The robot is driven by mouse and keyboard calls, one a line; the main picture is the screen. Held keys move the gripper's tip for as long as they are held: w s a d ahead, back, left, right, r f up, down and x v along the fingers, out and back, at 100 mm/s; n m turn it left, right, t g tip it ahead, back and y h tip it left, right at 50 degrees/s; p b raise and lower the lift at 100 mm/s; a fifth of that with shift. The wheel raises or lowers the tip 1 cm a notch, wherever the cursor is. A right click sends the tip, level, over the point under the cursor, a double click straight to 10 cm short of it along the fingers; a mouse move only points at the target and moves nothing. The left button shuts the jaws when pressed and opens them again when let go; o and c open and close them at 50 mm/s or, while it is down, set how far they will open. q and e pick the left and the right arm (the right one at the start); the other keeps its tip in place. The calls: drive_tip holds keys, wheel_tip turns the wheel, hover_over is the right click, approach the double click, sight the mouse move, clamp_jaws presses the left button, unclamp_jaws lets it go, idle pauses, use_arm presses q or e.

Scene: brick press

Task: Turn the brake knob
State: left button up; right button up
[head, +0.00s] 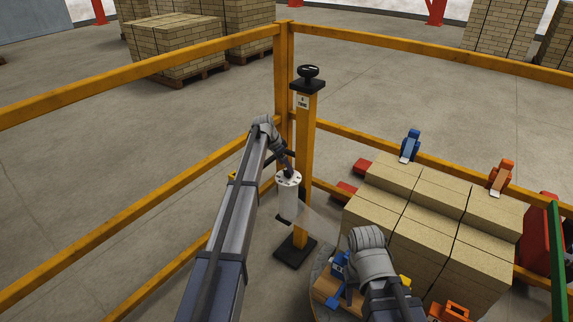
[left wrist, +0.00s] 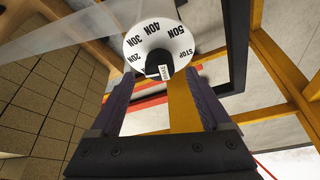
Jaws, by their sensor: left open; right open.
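The brake knob (left wrist: 158,66) is small and black. It sits at the middle of a white round dial (left wrist: 142,42) marked 20N, 30N, 40N, 50N and STOP. In the head view the dial tops a white upright roll (head: 288,203) beside the yellow post. My left gripper (head: 288,171) is at the roll's top. In the left wrist view its open jaws (left wrist: 159,82) are on either side of the knob in the picture, with nothing held; contact cannot be told. My right gripper (head: 349,289) is low by the brick stack, mostly hidden under its wrist, and open.
A yellow post (head: 304,150) with a black top handle (head: 308,73) stands close behind the roll. Clear film runs from the roll towards the brick stack (head: 415,220). Yellow rails (head: 150,68) fence the area. Blue (head: 410,146) and orange (head: 501,177) clamps stand behind the stack.

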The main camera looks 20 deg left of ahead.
use_arm(q)
drive_tip(key=p+v, duration=0.3)
drive_tip(key=v, duration=0.2)
drive_tip(key=shift+p, duration=0.35)
